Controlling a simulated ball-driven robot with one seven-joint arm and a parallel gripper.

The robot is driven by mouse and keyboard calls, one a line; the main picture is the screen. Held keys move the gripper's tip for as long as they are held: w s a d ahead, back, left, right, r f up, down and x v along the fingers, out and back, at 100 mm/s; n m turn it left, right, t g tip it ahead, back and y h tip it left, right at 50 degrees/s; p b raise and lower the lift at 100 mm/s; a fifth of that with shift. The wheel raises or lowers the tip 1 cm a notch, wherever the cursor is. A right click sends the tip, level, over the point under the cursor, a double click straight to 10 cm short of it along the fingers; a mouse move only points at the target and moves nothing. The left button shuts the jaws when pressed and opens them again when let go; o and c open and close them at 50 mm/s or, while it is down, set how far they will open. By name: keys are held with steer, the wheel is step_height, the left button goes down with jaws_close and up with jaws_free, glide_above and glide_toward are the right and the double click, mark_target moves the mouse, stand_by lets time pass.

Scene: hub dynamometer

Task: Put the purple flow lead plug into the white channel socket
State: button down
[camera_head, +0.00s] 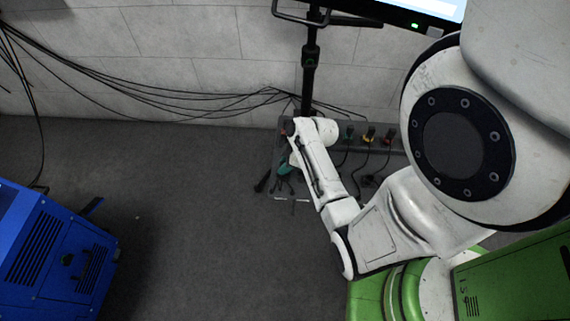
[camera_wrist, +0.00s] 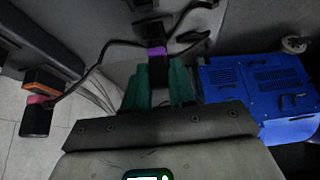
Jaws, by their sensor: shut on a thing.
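In the wrist view, the purple flow lead plug (camera_wrist: 157,52) is a black plug with a purple band. It sits between the green fingers of my gripper (camera_wrist: 158,85), which is shut on it. A dark cable runs from near the plug to the left and right. In the head view, the green fingers (camera_head: 284,164) show at the left end of the grey socket panel, partly hidden by my white arm. The plug cannot be made out there. I cannot make out the white channel socket in either view.
Green (camera_head: 350,133), yellow (camera_head: 369,134) and red (camera_head: 388,137) plugs with cables stand along the panel (camera_head: 340,148). Another plug with a pink band (camera_wrist: 38,101) shows in the wrist view. A blue machine (camera_head: 50,255) is at left; the floor between is clear.

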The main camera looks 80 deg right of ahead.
steer(key=shift+r, duration=0.15)
steer(key=shift+r+p, duration=3.4)
steer(key=shift+r, duration=0.05)
